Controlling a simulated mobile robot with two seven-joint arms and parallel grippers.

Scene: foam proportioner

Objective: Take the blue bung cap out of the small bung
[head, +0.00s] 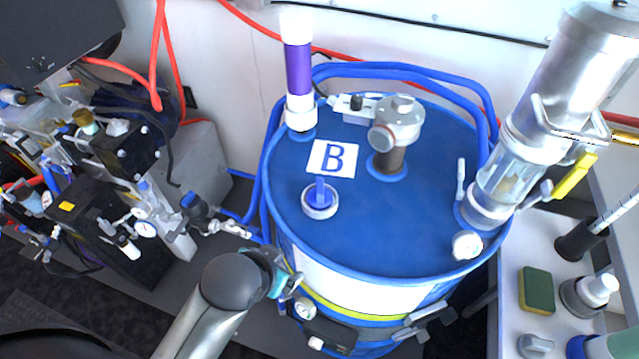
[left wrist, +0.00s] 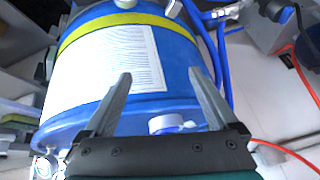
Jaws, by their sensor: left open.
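The blue bung cap (head: 320,193) stands upright with its stem in the white-ringed small bung (head: 320,208). The bung is on the blue drum's top (head: 420,235), just below the white "B" label. My left gripper (head: 288,284) is by the drum's front left side, below the rim and apart from the cap. In the left wrist view its two fingers (left wrist: 158,75) are spread with nothing between them. Behind them are the drum's side and its white paper label (left wrist: 105,70). A small white and blue fitting (left wrist: 168,123) shows near the gripper body; I cannot tell whether it is the bung. My right gripper is not in view.
A purple-banded white tube (head: 298,70), a metal elbow fitting (head: 395,125) and a large clear-and-metal cylinder (head: 510,160) rise from the drum top. Blue hoses (head: 400,70) run behind. Valves and gauges (head: 130,190) crowd the left. A green sponge (head: 536,290) lies at right.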

